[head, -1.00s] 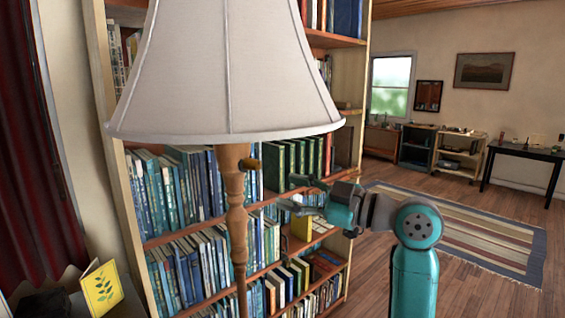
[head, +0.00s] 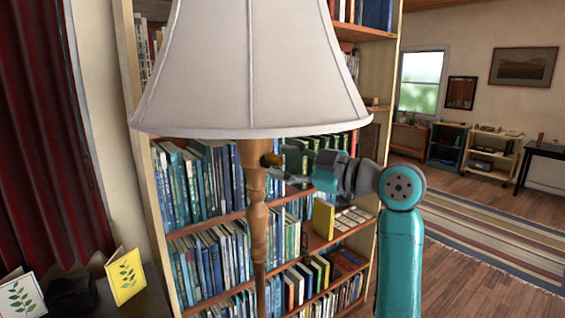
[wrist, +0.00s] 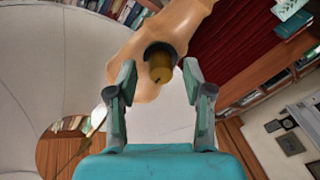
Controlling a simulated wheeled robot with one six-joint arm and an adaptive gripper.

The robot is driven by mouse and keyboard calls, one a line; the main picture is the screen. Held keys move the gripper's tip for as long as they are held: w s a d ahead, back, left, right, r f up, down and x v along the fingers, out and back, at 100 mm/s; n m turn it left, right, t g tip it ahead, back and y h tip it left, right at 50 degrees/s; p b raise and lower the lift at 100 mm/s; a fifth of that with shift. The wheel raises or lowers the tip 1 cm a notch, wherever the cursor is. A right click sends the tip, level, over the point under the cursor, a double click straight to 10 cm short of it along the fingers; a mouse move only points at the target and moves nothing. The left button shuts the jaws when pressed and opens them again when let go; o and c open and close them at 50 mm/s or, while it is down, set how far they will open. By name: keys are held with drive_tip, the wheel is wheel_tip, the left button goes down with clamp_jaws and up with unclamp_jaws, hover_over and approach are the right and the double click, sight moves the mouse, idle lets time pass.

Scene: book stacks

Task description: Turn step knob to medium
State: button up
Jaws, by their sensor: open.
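The step knob (wrist: 160,66) is a small brass cylinder on a dark collar, set in the side of the lamp's wooden post (head: 257,200). It also shows in the head view (head: 271,160), just under the shade. My gripper (wrist: 157,80) is open, with one finger on each side of the knob in the wrist view. The knob appears between or just beyond the fingertips; I cannot tell if they touch it. A small dark mark shows on the knob's face. In the head view my gripper (head: 288,165) is at the knob's right, partly dim under the shade.
The white lampshade (head: 250,70) hangs just above my gripper. A tall bookcase (head: 205,227) full of books stands behind the lamp. Cards (head: 125,275) stand on a surface at lower left. Open floor and a striped rug (head: 500,235) lie to the right.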

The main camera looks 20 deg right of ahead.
drive_tip(key=shift+w+a, duration=0.35)
drive_tip(key=shift+w, duration=0.05)
clamp_jaws()
